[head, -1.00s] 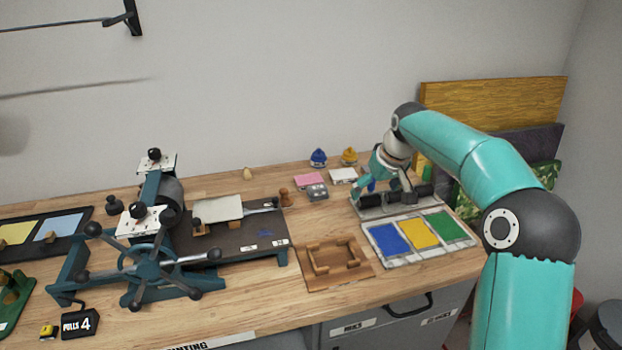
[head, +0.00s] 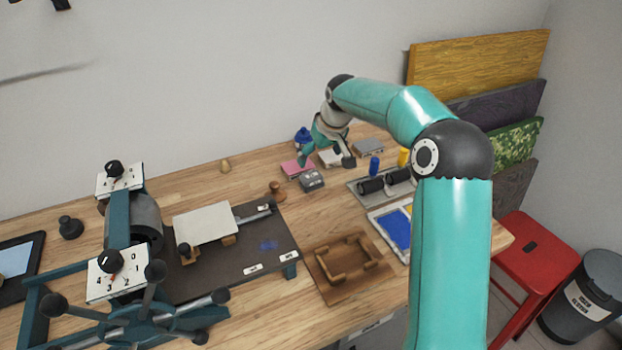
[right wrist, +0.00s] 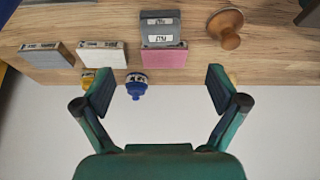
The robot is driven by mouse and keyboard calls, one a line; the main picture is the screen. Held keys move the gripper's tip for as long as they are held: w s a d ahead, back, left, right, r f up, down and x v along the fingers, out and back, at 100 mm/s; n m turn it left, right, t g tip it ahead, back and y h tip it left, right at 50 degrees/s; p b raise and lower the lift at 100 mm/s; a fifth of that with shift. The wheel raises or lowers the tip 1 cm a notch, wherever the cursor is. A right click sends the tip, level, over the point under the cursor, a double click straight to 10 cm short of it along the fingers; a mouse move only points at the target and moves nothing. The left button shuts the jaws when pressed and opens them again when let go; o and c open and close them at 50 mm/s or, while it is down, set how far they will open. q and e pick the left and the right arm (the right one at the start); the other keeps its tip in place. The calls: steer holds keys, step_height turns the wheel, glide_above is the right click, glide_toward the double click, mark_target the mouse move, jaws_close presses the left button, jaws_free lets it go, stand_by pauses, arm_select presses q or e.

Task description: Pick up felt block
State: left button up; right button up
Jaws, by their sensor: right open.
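The felt block is a small grey block (head: 312,180) with a pale label, on the bench in front of a pink block (head: 297,169). In the right wrist view, the grey block (right wrist: 160,26) reads "FELT" and lies just beyond the pink block (right wrist: 165,57). My right gripper (head: 328,158) is open and empty, above and behind the felt block, near the pink and white blocks. In the right wrist view its fingers (right wrist: 161,88) are spread wide, with nothing between them. My left gripper is not in view.
A white block (head: 331,158) and another grey block (head: 368,147) lie close by. A blue-capped jar (head: 303,138) stands behind; a wooden-handled stamp (head: 276,190) stands left. Rollers (head: 372,185) lie right, and a wooden frame (head: 345,262) in front. A printing press (head: 130,240) fills the left.

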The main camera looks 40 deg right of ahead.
mark_target(312, 176)
steer(key=x, duration=0.6)
steer(key=shift+p, duration=0.3)
steer(key=shift+p+x, duration=0.85)
steer(key=shift+x, duration=1.8)
steer(key=c, duration=1.2)
steer(key=shift+r, duration=0.1)
steer(key=shift+c, duration=0.2)
step_height(312, 176, up, 9)
steer(key=shift+r+b, duration=0.15)
steer(key=shift+b, duration=0.35)
step_height(312, 176, up, 11)
steer(key=p, duration=0.1)
